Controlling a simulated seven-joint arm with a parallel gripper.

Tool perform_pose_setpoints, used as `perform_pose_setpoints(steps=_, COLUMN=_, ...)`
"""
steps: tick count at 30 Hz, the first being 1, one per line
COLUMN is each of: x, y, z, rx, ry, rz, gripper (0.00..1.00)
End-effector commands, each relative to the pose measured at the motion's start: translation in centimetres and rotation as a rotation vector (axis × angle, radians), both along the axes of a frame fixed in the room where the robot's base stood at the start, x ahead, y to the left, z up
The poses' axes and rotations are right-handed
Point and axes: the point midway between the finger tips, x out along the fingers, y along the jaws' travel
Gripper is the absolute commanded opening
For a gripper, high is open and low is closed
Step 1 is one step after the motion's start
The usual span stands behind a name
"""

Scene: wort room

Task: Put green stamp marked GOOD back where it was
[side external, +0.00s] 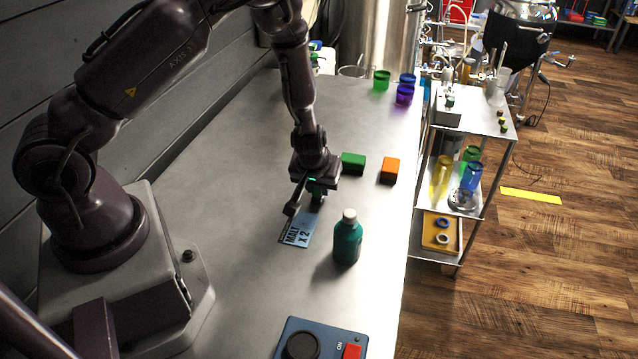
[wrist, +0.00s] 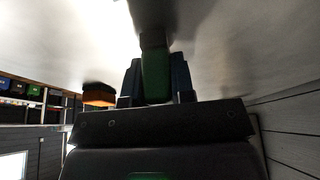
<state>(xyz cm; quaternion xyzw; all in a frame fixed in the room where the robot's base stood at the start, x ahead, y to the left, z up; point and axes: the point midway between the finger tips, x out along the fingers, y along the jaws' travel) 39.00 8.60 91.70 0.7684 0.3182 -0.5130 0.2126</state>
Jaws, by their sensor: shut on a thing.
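My gripper (side external: 316,190) points down over the middle of the grey table. It is shut on a green stamp (side external: 317,197), which is mostly hidden by the fingers in the side view. In the wrist view, the green stamp (wrist: 155,75) sits between the two dark fingers of my gripper (wrist: 156,84). No GOOD marking is readable. I cannot tell whether the stamp touches the surface below. A blue card reading MALT x 2 (side external: 299,230) lies just in front of my gripper.
A green block (side external: 353,163) and an orange block (side external: 390,170) lie behind and right of my gripper. A teal bottle (side external: 347,243) stands close in front. A blue switch box (side external: 293,329) is at the front; green (side external: 381,80) and purple (side external: 404,95) cups stand behind.

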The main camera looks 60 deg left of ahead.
Motion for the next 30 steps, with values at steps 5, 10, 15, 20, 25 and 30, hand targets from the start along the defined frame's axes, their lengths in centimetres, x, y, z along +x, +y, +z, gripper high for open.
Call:
perform_pose_setpoints(steps=5, x=0.0, y=0.0, z=-0.3, rx=0.001, ry=0.001, rz=0.000, gripper=0.08)
perform_pose_setpoints(steps=10, x=0.0, y=0.0, z=-0.2, rx=0.000, ry=0.000, rz=0.000, gripper=0.49)
perform_pose_setpoints(steps=15, x=0.0, y=0.0, z=-0.2, rx=0.000, ry=0.000, rz=0.000, gripper=0.49)
perform_pose_setpoints(steps=20, x=-0.1, y=-0.2, z=0.4, rx=0.001, ry=-0.001, rz=-0.002, gripper=0.49)
perform_pose_setpoints(steps=25, x=-0.7, y=-1.0, z=2.9, rx=0.002, ry=-0.003, rz=-0.006, gripper=0.49)
perform_pose_setpoints(steps=30, x=-1.5, y=-1.8, z=5.6, rx=0.002, ry=-0.002, rz=-0.007, gripper=0.49)
